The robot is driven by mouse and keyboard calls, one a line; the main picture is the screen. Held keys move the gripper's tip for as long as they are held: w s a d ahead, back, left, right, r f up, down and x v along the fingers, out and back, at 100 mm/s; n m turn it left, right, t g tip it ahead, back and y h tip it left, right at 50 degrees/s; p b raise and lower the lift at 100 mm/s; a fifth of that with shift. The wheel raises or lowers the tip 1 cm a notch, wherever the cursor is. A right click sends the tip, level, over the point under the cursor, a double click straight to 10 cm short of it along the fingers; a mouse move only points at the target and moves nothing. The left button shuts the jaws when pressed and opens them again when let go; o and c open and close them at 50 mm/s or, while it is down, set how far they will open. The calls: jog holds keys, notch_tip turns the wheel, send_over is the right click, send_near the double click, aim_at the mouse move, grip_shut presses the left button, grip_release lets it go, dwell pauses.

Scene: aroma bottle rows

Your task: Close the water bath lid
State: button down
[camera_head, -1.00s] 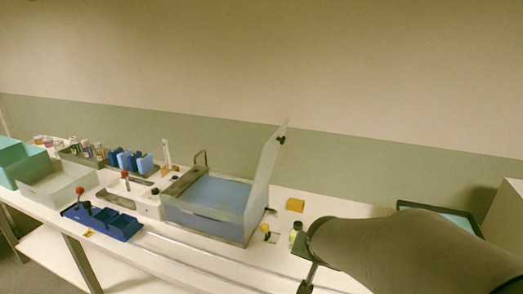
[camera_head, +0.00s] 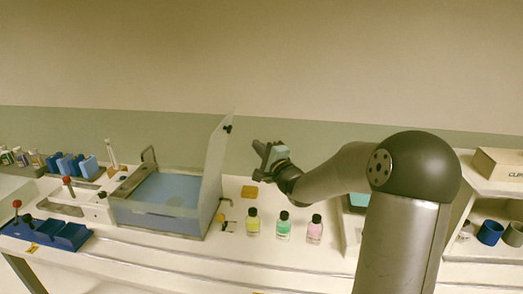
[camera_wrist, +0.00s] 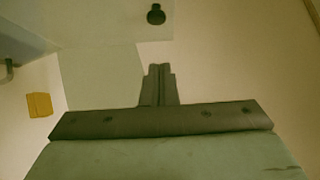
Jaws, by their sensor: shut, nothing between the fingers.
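The water bath (camera_head: 155,215) is a grey-blue box holding blue water, left of centre in the head view. Its pale translucent lid (camera_head: 214,170) stands open, nearly upright, on the bath's right side. A dark knob (camera_head: 227,129) sits near the lid's top corner. My gripper (camera_head: 258,160) is raised to the right of the lid, apart from it, with its fingers toward the lid. In the wrist view my gripper (camera_wrist: 158,70) is shut and empty. The dark knob (camera_wrist: 156,14) shows beyond the fingertips, and the pale lid panel (camera_wrist: 105,75) lies behind them.
A yellow (camera_head: 253,222), a green (camera_head: 284,226) and a pink bottle (camera_head: 315,229) stand in a row right of the bath. A yellow block (camera_head: 249,191) lies behind them. Blue trays (camera_head: 62,234) and a bottle rack are at left. A shelf with cups (camera_head: 490,232) is at right.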

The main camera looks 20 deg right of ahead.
jog(key=w+a+r+p, duration=0.1)
jog(key=w+a+p, duration=0.1)
jog(key=w+a, duration=0.2)
jog(key=shift+x, duration=1.55)
jog(key=shift+d+r, duration=0.1)
